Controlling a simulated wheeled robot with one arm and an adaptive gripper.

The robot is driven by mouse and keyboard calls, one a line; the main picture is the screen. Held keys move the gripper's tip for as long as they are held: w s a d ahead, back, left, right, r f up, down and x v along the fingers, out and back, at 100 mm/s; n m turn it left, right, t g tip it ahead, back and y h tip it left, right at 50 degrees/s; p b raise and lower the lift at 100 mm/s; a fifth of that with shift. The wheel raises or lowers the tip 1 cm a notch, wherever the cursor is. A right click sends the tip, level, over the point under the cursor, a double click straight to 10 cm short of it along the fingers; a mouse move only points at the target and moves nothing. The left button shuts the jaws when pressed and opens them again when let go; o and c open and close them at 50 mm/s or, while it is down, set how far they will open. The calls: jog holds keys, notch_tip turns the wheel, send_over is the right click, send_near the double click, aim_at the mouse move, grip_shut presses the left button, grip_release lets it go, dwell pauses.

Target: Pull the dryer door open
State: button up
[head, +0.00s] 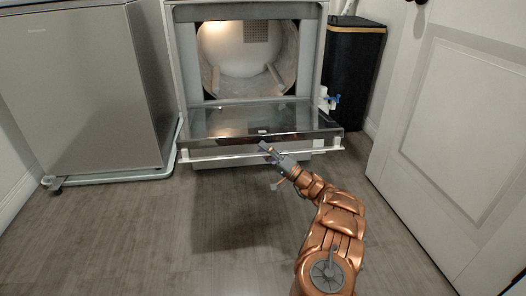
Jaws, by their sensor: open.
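The dryer door (225,124) is hinged at its bottom edge and is swung down, lying out in front of the dryer (181,45). The round drum (247,75) behind it is lit and in full view. My gripper (266,149) is at the outer edge of the door, right of its middle. It is open, with its fingers over or against the front edge; I cannot tell if they touch it. Nothing is seen held between the fingers.
A grey appliance (85,90) stands at the left on a low base (110,178). A black bin (355,65) is at the right, with a white bottle (323,97) near it. A white door (455,130) is on the right. The wooden floor (150,235) in front is clear.

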jog(key=shift+s+d+f, duration=0.1)
jog(key=shift+s+d, duration=0.05)
jog(key=shift+d, duration=0.1)
jog(key=v, duration=1.1)
jog(key=shift+s+d, duration=0.1)
jog(key=shift+d, duration=0.05)
